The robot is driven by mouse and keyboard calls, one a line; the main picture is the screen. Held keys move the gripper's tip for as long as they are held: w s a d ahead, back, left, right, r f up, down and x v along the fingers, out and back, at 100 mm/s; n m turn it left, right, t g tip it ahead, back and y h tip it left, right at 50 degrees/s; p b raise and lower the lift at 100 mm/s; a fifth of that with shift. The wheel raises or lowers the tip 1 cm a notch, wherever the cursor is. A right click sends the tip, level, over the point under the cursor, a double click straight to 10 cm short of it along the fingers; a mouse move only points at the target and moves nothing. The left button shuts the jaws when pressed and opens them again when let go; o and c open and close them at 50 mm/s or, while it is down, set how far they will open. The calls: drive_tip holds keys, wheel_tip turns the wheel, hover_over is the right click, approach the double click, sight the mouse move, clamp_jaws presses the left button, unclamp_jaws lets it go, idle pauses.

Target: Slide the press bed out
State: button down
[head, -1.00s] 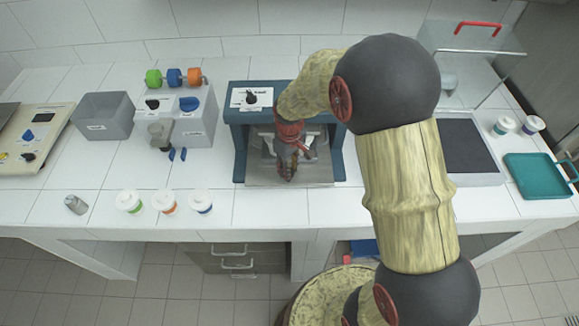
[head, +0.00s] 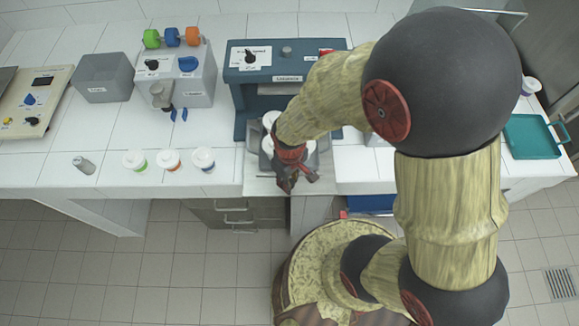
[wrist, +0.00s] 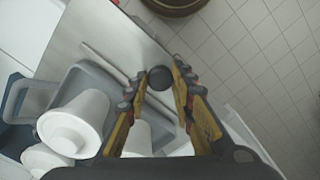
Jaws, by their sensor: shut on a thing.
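The press (head: 287,66) is a blue frame with a black knob and a labelled top, at the middle of the counter in the head view. Its metal bed (head: 260,186) sticks out in front of the frame, to about the counter's front edge. In the wrist view the bed plate (wrist: 98,28) carries a grey tray (wrist: 22,101) with white cups (wrist: 75,122). My gripper (head: 286,185) is over the front of the bed; in the wrist view (wrist: 160,82) its fingers are shut on a round black knob (wrist: 159,76). My forearm hides part of the press opening.
Several lidded cups (head: 169,160) and a small grey cylinder (head: 84,165) stand on the counter at left. A teal tray (head: 533,136) lies at far right. Open floor is in front.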

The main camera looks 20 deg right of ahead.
drive_tip(key=shift+s, duration=0.3)
drive_tip(key=c, duration=1.5)
unclamp_jaws()
drive_tip(key=shift+a, duration=0.1)
drive_tip(key=shift+r, duration=0.1)
drive_tip(key=shift+w+r, duration=0.1)
drive_tip(key=shift+r, duration=0.25)
wheel_tip(320, 180, up, 11)
drive_tip(key=shift+s, duration=0.2)
